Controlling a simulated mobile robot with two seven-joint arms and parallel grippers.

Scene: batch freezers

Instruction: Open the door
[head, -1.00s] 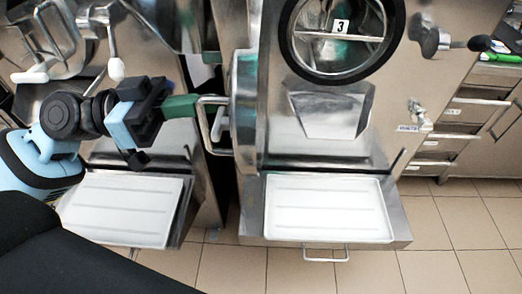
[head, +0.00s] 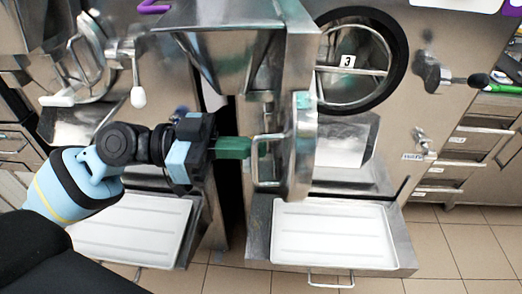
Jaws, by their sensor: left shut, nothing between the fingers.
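The freezer door (head: 302,147) is a round steel door seen nearly edge-on, swung out to the left of the round opening (head: 352,62) marked 3. Its steel loop handle (head: 262,160) sticks out to the left. My left gripper (head: 248,147) has green fingers that are shut, with their tips at the handle loop. Whether the tips touch the loop or reach inside it is hard to tell. The opening with its black ring shows uncovered. My right gripper is out of view.
A white tray (head: 335,235) sits on a shelf below the opening. Another white tray (head: 130,230) lies below the left machine with its lever (head: 137,95). A black-knobbed lever (head: 460,78) projects at the right. Tiled floor (head: 450,245) is clear at lower right.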

